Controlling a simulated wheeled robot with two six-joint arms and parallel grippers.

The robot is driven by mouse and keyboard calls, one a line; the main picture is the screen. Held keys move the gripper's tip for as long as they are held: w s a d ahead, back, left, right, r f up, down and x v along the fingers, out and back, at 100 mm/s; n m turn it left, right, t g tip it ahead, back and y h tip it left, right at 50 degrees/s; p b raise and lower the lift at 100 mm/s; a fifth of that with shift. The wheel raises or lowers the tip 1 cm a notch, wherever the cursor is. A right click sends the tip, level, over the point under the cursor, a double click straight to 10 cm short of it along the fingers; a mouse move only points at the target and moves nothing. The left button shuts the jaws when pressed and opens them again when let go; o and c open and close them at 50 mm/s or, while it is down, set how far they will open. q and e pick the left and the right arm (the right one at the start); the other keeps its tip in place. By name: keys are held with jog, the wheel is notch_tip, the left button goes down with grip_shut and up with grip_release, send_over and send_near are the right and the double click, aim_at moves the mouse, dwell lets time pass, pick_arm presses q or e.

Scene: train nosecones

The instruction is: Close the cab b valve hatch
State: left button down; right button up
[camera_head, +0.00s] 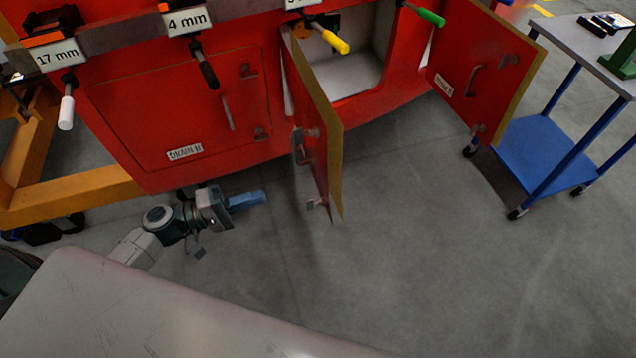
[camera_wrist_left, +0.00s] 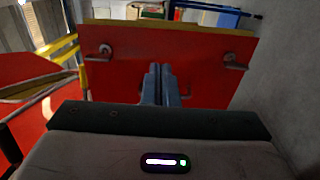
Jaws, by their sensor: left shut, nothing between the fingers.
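A red hatch door (camera_head: 315,125) with a tan edge stands swung open beside an open compartment (camera_head: 355,75), seen nearly edge-on. A second red hatch door (camera_head: 470,75) stands open at the right; its small label is too blurred to read surely, so I cannot tell which is the valve hatch. My left gripper (camera_head: 248,200) is low, left of the middle door, pointing at its outer face and apart from it in the head view. In the left wrist view the shut, empty fingers (camera_wrist_left: 160,85) are before a red panel (camera_wrist_left: 125,65) with two latches. My right gripper is not in view.
A shut hatch labelled DRAIN B (camera_head: 170,110) is left of the middle door. A rail with handled tools (camera_head: 205,68) hangs above. A blue cart (camera_head: 550,150) stands at the right, close to the right door. The grey floor (camera_head: 420,230) between is clear.

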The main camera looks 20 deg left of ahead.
aim_at(326, 177)
pick_arm(q)
jog(key=p+x, duration=0.6)
jog(key=x, duration=0.6)
jog(key=shift+w+d+r, duration=0.2)
jog(key=shift+w+d, duration=0.05)
jog(key=shift+w, duration=0.05)
jog(key=shift+w+d, duration=0.15)
jog(key=shift+d, duration=0.1)
jog(key=shift+w+d+f, duration=0.15)
jog(key=shift+d, duration=0.05)
